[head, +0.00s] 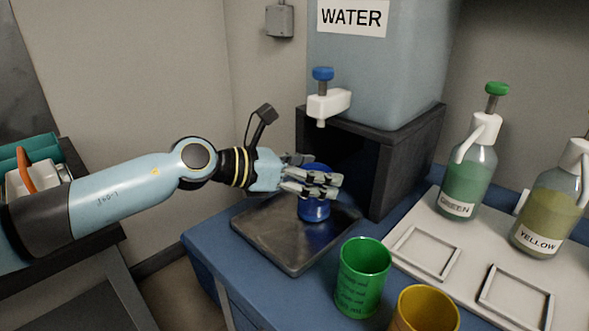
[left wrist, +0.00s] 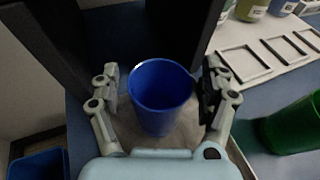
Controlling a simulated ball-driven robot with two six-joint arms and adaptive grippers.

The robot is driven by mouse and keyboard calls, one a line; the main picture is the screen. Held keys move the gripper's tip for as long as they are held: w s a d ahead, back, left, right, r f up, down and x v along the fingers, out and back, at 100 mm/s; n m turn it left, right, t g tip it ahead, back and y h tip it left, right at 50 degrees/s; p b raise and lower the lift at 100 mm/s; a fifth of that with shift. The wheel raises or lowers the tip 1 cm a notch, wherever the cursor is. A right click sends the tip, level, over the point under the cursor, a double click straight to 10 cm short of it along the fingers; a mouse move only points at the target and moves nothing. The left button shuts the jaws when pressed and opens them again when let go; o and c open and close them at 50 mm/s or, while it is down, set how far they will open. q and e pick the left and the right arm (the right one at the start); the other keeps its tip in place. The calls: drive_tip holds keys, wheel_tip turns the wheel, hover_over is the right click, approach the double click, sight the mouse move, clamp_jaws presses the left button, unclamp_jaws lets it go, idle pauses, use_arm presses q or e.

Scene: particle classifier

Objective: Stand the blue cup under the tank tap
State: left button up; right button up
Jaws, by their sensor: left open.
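The blue cup (head: 314,209) stands upright on the dark metal tray (head: 290,252), below the white tap (head: 328,104) with its blue knob. The tap belongs to the tank (head: 385,70) labelled WATER. My left gripper (head: 312,181) is at the cup, its fingers hiding part of the cup's upper half in the head view. In the left wrist view the cup (left wrist: 161,95) stands between the two fingers of my left gripper (left wrist: 163,95), which are open with a gap on each side. My right gripper is not in view.
A green cup (head: 363,278) and a yellow cup (head: 425,312) stand on the blue table in front. Green (head: 468,178) and yellow (head: 551,215) pump bottles stand on a pale board with square frames at right. The tank rests on a dark stand (head: 400,160) behind the tray.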

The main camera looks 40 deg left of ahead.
use_arm(q)
drive_tip(key=v, duration=1.2)
idle(0.6)
